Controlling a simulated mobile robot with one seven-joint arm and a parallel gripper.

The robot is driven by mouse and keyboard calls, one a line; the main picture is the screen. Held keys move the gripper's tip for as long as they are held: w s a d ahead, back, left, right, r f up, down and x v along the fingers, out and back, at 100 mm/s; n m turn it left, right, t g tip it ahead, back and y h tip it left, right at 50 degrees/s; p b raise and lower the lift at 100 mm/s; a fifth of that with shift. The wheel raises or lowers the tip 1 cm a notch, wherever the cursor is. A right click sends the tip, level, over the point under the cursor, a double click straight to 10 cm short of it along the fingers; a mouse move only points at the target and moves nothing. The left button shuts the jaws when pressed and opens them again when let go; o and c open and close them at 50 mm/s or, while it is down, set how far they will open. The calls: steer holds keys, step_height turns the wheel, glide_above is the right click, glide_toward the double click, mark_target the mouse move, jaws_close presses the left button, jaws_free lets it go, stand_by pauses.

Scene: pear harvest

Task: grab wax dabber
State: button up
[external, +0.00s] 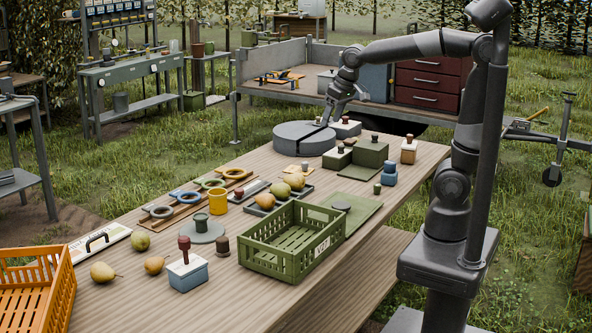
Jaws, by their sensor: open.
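I cannot tell for sure which thing is the wax dabber. A likely one is the dark red knobbed handle (184,246) standing upright on a white-topped blue block (188,277) at the near left of the table. A small dark knobbed piece (222,245) stands just right of it. My gripper (325,119) is at the far end of the table, pointing down over the right side of a round grey disc (293,140). It is open and well away from the red handle. Whether its fingertips touch the disc is too small to tell.
A green crate (267,258) stands mid-table, with a yellow cup (218,201) and a tray of pears (264,208) behind it. Loose pears (103,272) and an orange crate (32,300) are at the left. Green blocks (370,155) and knobbed pieces (409,149) crowd the far end.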

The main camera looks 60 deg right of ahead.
steer(key=w+a+f+g, duration=0.1)
steer(key=w+a+f, duration=0.2)
steer(key=w+a, duration=0.65)
steer(key=g, duration=0.3)
glide_above(222, 238)
steer(key=shift+h, duration=0.3)
step_height(222, 238, down, 20)
steer(key=shift+w+a+f, duration=0.1)
steer(key=shift+w+f, duration=0.05)
steer(key=shift+f, duration=0.05)
step_height(222, 238, down, 5)
steer(key=shift+r, duration=0.2)
steer(key=f, duration=0.5)
steer(key=shift+s+f, duration=0.2)
steer(key=shift+s, duration=0.05)
steer(key=c, duration=1.1)
steer(key=shift+r, duration=0.2)
